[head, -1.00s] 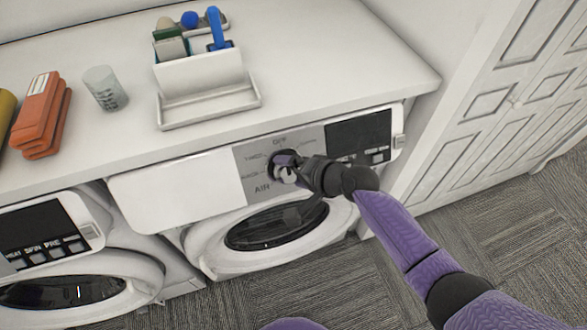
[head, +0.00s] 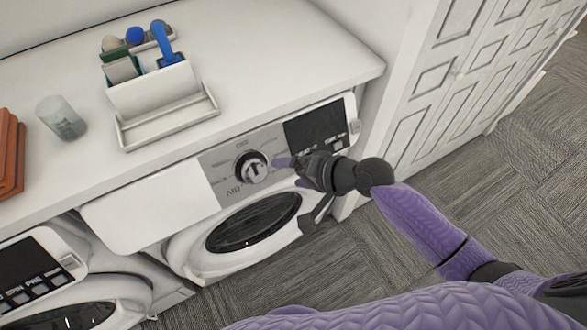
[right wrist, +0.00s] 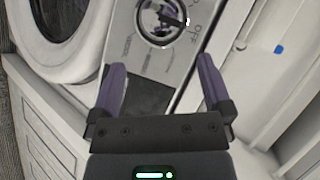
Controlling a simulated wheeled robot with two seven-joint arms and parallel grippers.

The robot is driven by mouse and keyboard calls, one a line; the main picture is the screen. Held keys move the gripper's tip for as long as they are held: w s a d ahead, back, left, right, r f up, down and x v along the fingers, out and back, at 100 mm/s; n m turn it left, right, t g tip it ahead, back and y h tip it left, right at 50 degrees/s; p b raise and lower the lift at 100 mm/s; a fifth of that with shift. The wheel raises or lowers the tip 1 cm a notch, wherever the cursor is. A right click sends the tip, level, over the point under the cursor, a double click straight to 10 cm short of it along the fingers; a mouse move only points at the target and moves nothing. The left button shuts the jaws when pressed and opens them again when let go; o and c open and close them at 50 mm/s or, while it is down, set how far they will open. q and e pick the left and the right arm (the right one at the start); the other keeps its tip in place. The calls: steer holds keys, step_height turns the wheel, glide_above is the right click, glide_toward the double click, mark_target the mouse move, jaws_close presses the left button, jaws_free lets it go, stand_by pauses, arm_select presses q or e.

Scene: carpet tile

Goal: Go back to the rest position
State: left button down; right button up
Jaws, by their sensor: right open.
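My right gripper (head: 283,163) is in front of the right-hand machine's control panel, just right of the round dial (head: 252,168). In the right wrist view the right gripper (right wrist: 160,85) has its two purple fingers spread wide with nothing between them, and the dial (right wrist: 162,18) lies beyond the fingertips, apart from them. The dial has a silver face in a dark ring on a grey panel (head: 215,165). My left gripper is not in view.
The white washing machine (head: 185,248) has a round door below the panel. A second machine (head: 85,275) stands at left. A white panelled cabinet (head: 415,100) stands at right; carpet lies in front.

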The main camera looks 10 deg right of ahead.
steer(key=s+d+f+n+g+h+b, duration=0.1)
steer(key=s+d+f+h+b, duration=0.2)
steer(key=f, duration=0.6)
steer(key=s+d+f+n+g+h, duration=0.1)
steer(key=s+d+f+h, duration=0.1)
steer(key=s+d+f, duration=0.35)
steer(key=s+d+f+n+h+b, duration=0.15)
steer(key=s+f, duration=0.25)
steer(key=f, duration=0.8)
steer(key=s+f+n+g+h+b, duration=0.1)
steer(key=s+f, duration=0.3)
steer(key=s, duration=0.7)
steer(key=s+f+n+g+h+b, duration=0.1)
steer(key=s+f+n+g, duration=0.2)
steer(key=s, duration=0.8)
step_height(320, 180, down, 2)
steer(key=shift+d+n, duration=0.35)
steer(key=shift+n, duration=0.1)
steer(key=shift+h, duration=0.25)
